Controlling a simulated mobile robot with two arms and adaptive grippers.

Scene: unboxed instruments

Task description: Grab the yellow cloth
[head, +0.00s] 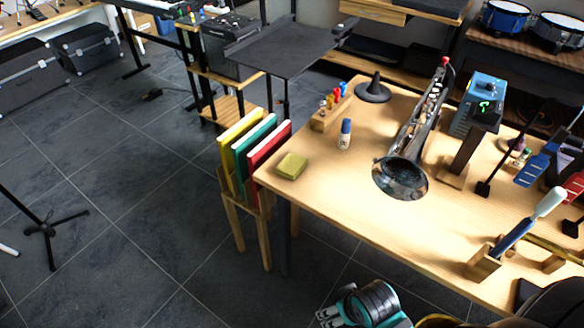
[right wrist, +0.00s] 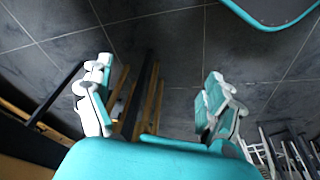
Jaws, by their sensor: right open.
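The yellow cloth (head: 291,166) is a small folded olive-yellow square. It lies flat on the near left corner of the wooden table (head: 330,205) in the head view. My right gripper (head: 327,315) is at the bottom of the head view, off the table's front edge and well apart from the cloth. In the right wrist view my right gripper (right wrist: 158,88) has its two fingers spread with nothing between them. The cloth cannot be made out in that view. My left gripper is not in view.
A rack with yellow, green and red books (head: 254,148) stands against the table's left end. A blue-capped bottle (head: 345,134), a wooden holder (head: 331,108) and a saxophone (head: 402,165) are behind and right of the cloth. The tabletop just right of the cloth is clear.

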